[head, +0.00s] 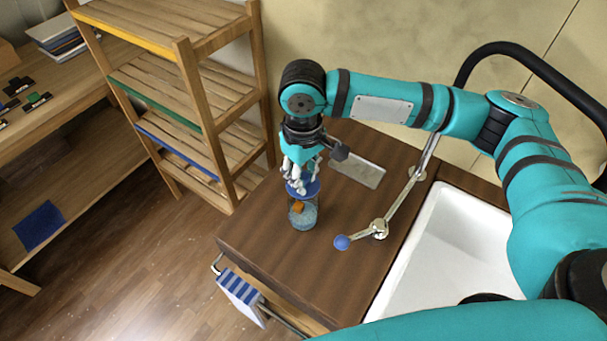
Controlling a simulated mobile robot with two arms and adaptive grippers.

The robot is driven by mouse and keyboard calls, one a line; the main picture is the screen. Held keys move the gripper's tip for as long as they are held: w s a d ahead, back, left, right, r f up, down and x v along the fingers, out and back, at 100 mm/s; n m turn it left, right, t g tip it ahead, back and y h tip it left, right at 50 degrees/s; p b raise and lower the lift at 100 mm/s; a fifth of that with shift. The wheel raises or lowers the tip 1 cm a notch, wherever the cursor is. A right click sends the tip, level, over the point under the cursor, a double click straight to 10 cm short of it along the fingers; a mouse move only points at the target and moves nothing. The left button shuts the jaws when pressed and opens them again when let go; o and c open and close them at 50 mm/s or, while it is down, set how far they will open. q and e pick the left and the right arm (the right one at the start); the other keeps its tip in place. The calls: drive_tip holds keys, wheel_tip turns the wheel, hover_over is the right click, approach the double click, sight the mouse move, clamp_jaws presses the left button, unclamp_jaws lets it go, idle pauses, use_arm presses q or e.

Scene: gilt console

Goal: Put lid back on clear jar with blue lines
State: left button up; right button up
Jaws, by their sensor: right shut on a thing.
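The clear jar (303,220) stands upright on the brown wooden counter, with a small orange thing inside it. My right gripper (302,184) points down directly over the jar, shut on the blue lid (306,191). The lid is at the jar's mouth, roughly level. I cannot tell whether it rests on the rim or is slightly above it. The gripper fingers hide part of the lid. My left gripper is not in view.
A faucet with a blue-tipped lever (342,242) stands to the right of the jar, beside a white sink (440,255). A flat tray (358,170) lies behind. The wooden counter (285,260) in front is clear. A wooden shelf (185,110) stands at left.

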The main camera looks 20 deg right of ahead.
wheel_tip(320, 180, down, 2)
drive_tip(key=shift+f+b, duration=0.25)
drive_tip(key=shift+b, duration=1)
drive_tip(key=shift+f, duration=0.8)
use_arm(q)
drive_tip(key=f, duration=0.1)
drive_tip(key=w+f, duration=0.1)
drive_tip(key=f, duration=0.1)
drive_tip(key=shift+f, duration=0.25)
use_arm(e)
drive_tip(key=shift+f, duration=0.3)
use_arm(q)
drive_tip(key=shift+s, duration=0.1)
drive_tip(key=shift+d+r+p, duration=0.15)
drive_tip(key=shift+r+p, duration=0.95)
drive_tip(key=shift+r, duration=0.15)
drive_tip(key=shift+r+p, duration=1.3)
drive_tip(key=shift+p, duration=0.05)
use_arm(e)
drive_tip(key=shift+f, duration=0.15)
